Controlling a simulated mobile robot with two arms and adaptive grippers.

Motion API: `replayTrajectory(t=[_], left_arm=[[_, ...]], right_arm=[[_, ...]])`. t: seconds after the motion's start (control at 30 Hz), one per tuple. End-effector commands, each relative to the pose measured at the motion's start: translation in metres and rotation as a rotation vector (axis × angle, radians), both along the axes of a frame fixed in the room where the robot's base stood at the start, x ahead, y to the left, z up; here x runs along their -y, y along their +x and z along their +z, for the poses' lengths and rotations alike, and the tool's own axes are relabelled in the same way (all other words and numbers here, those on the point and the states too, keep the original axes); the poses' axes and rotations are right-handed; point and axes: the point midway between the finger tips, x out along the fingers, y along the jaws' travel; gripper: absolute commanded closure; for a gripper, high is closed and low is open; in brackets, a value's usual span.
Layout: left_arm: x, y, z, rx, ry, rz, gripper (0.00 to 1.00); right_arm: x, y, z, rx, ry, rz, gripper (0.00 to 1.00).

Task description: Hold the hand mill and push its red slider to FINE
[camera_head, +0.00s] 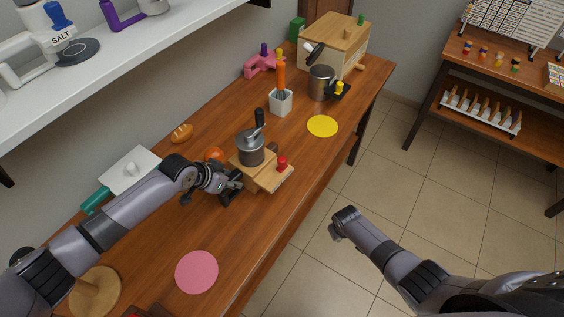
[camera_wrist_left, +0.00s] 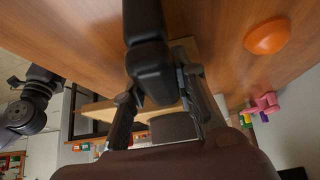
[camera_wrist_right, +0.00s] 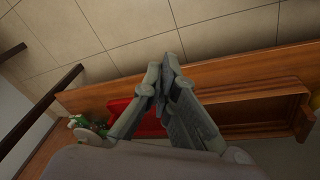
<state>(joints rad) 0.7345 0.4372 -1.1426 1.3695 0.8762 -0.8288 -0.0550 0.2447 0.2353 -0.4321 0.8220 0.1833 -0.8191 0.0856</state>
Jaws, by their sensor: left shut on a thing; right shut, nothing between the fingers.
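The hand mill has a grey metal drum (camera_head: 250,147), a black crank and a light wooden base (camera_head: 262,176). It stands upright on the wooden table. Its red slider knob (camera_head: 282,162) shows on the base at the right side. My right gripper (camera_wrist_right: 165,65) is shut and empty, away from the mill, off the table's front edge.
A yellow disc (camera_head: 322,126) and a pink disc (camera_head: 197,272) lie on the table. A utensil holder (camera_head: 281,103) and metal pot (camera_head: 321,83) stand farther back. Tabletop between mill and pink disc is clear.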

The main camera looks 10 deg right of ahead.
Motion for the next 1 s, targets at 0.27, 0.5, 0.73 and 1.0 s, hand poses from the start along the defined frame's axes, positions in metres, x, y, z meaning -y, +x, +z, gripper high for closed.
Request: replayTrajectory(t=[0.27, 0.5, 0.73, 1.0], left_arm=[[0.000, -0.001, -0.002, -0.003, 0.004, -0.001, 1.00], [0.000, -0.001, -0.002, -0.003, 0.004, -0.002, 1.00], [0.000, -0.001, -0.002, -0.003, 0.004, -0.002, 1.00], [0.000, -0.001, -0.002, -0.003, 0.004, -0.002, 1.00]], right_arm=[[0.012, 0.079, 0.072, 0.028, -0.039, -0.012, 1.00], [0.021, 0.132, 0.139, 0.043, -0.074, -0.027, 1.00], [0.017, 0.169, 0.206, 0.040, -0.094, -0.020, 1.00], [-0.051, 0.182, 0.276, -0.057, -0.027, 0.164, 1.00]])
